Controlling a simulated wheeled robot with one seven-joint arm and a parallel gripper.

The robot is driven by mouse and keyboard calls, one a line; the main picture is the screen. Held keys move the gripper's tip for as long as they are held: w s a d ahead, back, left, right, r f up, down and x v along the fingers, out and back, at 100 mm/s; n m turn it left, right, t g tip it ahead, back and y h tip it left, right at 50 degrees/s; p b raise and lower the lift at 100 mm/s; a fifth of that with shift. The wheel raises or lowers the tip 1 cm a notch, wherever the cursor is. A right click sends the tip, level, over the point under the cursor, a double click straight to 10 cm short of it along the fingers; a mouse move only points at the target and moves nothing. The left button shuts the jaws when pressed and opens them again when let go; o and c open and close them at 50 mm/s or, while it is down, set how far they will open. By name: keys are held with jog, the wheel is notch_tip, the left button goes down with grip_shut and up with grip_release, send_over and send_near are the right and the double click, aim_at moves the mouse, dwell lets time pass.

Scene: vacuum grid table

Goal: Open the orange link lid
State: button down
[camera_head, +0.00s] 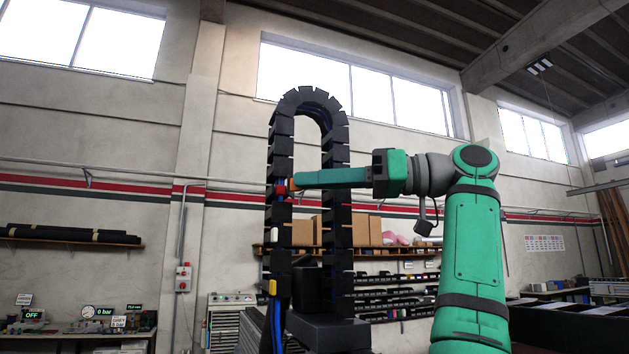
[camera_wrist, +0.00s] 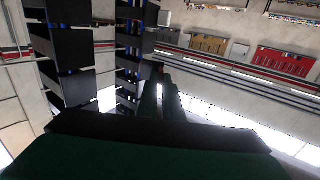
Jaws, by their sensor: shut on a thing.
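A tall black cable chain (camera_head: 335,220) stands as an upside-down U with blue cables inside. The orange link lid (camera_head: 292,184) shows as a small patch on its left run, right beside a red piece (camera_head: 281,190). My gripper (camera_head: 297,181) reaches in from the right, past the right run, with its tips shut on the orange lid. The fingers hide much of the lid. In the wrist view my green fingers (camera_wrist: 158,72) lie close together beside the dark chain links (camera_wrist: 70,85). The lid cannot be made out there.
A white piece (camera_head: 265,232) and a yellow piece (camera_head: 272,287) sit lower on the left run. A black base (camera_head: 327,333) stands under the chain. Shelves with cardboard boxes (camera_head: 367,230) are behind. A bench with gauges (camera_head: 88,311) is at the far left.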

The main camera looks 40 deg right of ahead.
jog(key=c, duration=1.9)
grip_release()
jog(key=shift+a, duration=0.15)
